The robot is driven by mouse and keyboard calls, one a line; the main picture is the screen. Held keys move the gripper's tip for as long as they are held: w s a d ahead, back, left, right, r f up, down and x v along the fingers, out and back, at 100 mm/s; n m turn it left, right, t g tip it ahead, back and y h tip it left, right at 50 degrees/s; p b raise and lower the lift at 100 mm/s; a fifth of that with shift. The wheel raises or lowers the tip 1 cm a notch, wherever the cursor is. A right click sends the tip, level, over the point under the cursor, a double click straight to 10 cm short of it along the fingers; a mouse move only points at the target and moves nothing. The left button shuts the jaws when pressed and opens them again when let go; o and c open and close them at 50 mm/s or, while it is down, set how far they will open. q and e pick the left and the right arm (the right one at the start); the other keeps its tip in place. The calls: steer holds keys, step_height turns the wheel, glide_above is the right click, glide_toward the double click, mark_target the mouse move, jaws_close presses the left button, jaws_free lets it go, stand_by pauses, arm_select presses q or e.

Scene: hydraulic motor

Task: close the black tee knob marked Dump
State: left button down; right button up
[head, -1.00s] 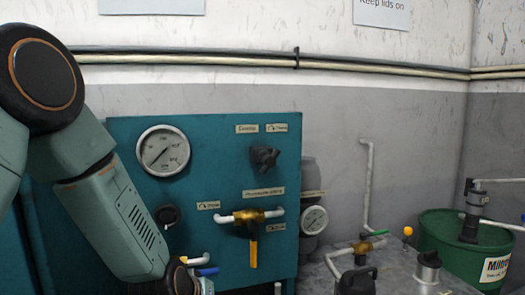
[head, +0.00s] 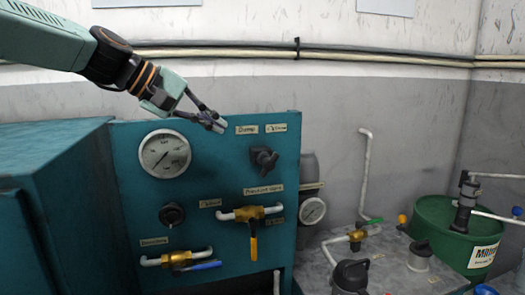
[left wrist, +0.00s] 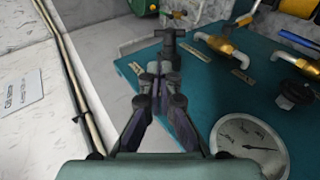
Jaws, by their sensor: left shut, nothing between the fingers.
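The black tee knob (head: 265,159) sits on the upper right of the teal panel (head: 222,160), below a small label that reads Dump (head: 246,130). My left gripper (head: 217,124) is in front of the panel's top edge, to the upper left of the knob and apart from it in the head view. Its fingers are shut and empty. In the left wrist view the closed fingertips (left wrist: 159,70) point toward the tee knob (left wrist: 169,42), which shows just past them. My right gripper is not in view.
A round gauge (head: 165,153) and a black round knob (head: 172,215) are left of the tee knob. A brass valve with a yellow handle (head: 253,228) is below it; another with a blue handle (head: 182,259) is lower left. A green drum (head: 443,235) stands right.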

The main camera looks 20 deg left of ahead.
arm_select(q)
steer(key=p, duration=0.1)
glide_toward(276, 157)
steer(key=w+a+x, duration=0.1)
steer(key=x, duration=0.4)
steer(key=shift+d+f, duration=0.5)
steer(key=shift+d, duration=0.05)
steer(key=shift+w+f, duration=0.15)
steer(key=shift+w, duration=0.05)
steer(key=shift+s+d, duration=0.1)
steer(key=shift+s, duration=0.05)
steer(key=shift+w, duration=0.25)
steer(key=shift+d+r+b, duration=0.2)
steer(key=shift+r+b, duration=0.05)
steer(key=shift+b, duration=0.05)
steer(key=shift+w+d+b, duration=0.25)
steer(key=shift+d+b, duration=0.1)
steer(key=shift+b, duration=0.1)
steer(key=shift+w+d+f+b, duration=0.1)
steer(key=shift+w+d+b, duration=0.45)
steer(key=shift+d, duration=0.2)
steer(key=shift+s, duration=0.1)
stand_by(1.1)
